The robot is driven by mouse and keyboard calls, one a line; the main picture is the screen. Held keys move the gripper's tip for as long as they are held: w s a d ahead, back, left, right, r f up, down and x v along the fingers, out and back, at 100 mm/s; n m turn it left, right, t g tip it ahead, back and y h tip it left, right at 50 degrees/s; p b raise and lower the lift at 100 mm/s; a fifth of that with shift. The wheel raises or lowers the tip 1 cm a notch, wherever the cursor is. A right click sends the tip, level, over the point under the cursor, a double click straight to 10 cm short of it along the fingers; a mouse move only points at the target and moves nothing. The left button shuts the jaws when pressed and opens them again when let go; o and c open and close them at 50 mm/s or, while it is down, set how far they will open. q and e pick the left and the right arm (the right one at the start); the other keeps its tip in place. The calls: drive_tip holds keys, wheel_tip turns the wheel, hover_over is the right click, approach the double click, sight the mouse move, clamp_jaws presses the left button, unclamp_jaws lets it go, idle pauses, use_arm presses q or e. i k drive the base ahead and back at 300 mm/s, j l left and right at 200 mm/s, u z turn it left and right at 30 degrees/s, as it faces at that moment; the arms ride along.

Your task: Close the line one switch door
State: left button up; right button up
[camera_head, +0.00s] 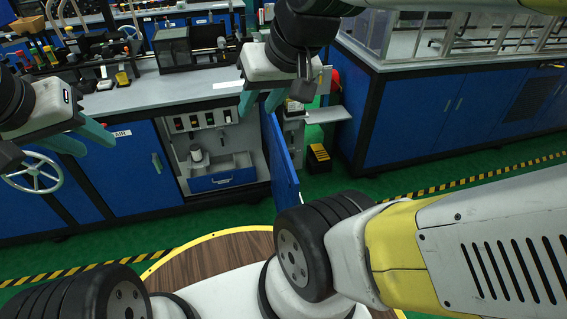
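The blue switch door (281,163) stands swung open at the right side of a cabinet opening, seen nearly edge-on. Inside the grey compartment (243,140) is a row of switches (203,120) with a blue drawer (222,178) below. My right gripper (259,108) is above and slightly left of the door's top, its two teal fingers spread, with nothing between them. It appears apart from the door, though its depth is hard to judge. My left gripper (93,148) is at the left, in front of another blue panel, with its fingers spread and empty.
A closed blue panel (140,165) with a handle lies left of the opening, and a handwheel (33,172) further left. A black-and-yellow box (318,158) stands on the green floor behind the door. A blue cabinet (420,115) is at right.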

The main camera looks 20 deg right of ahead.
sight(285, 181)
drive_tip(key=i+l+u, duration=0.15)
drive_tip(key=l, duration=0.85)
drive_tip(key=l+u, duration=0.1)
drive_tip(key=l, duration=0.95)
drive_tip(key=k+l, duration=0.1)
drive_tip(key=k+j+u, duration=0.15)
drive_tip(key=k, duration=0.2)
